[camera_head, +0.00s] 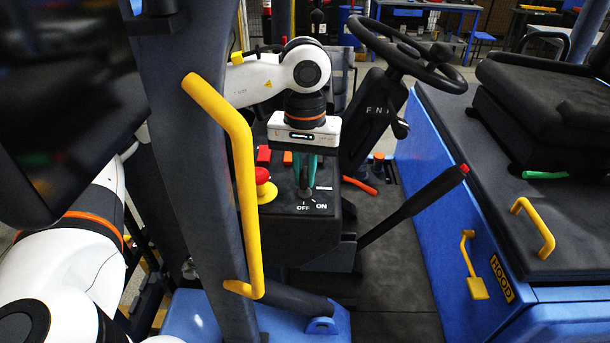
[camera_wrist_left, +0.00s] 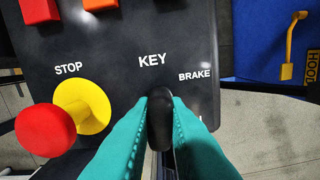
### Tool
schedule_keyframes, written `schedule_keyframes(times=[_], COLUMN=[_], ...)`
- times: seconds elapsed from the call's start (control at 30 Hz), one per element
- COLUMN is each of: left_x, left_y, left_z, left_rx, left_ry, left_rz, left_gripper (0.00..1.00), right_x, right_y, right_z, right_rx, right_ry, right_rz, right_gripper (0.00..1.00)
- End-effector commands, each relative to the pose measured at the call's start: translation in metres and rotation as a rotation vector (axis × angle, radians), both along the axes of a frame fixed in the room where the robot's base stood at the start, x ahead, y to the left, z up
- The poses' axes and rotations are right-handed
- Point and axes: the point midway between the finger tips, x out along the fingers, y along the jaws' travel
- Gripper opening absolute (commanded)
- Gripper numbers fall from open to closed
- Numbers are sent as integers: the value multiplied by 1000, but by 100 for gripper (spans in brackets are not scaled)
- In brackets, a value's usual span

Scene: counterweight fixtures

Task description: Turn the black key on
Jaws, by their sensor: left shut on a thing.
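The black key (camera_wrist_left: 160,118) stands on the dark control panel below the word KEY in the left wrist view. My left gripper (camera_wrist_left: 160,130) has its teal fingers on both sides of the key and is shut on it. In the head view the left gripper (camera_head: 306,172) points down at the panel (camera_head: 270,228), just above the OFF and ON labels. The key is mostly hidden by the fingers there, so I cannot tell which label it points to. My right gripper is not in view.
A red stop button (camera_head: 262,175) on a yellow base is left of the key. A yellow handrail (camera_head: 243,170) on a dark post stands left of the panel. A black lever (camera_head: 415,205) rises at the right, and the steering wheel (camera_head: 405,50) is behind.

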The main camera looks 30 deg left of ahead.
Motion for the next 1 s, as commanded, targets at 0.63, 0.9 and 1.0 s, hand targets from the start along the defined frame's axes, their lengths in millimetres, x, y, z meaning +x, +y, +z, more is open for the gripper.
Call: schedule_keyframes(times=[0.63,0.9,1.0], left_x=[0,1,1], left_y=[0,0,0], left_z=[-1,1,1], left_rx=[-1,-1,0], left_ry=[-1,-2,-3], left_rz=[-508,-619,-638], left_gripper=[0,0,0], right_x=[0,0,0], right_y=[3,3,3], right_z=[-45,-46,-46], right_rx=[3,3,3], right_ry=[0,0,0], right_rz=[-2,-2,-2], right_gripper=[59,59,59])
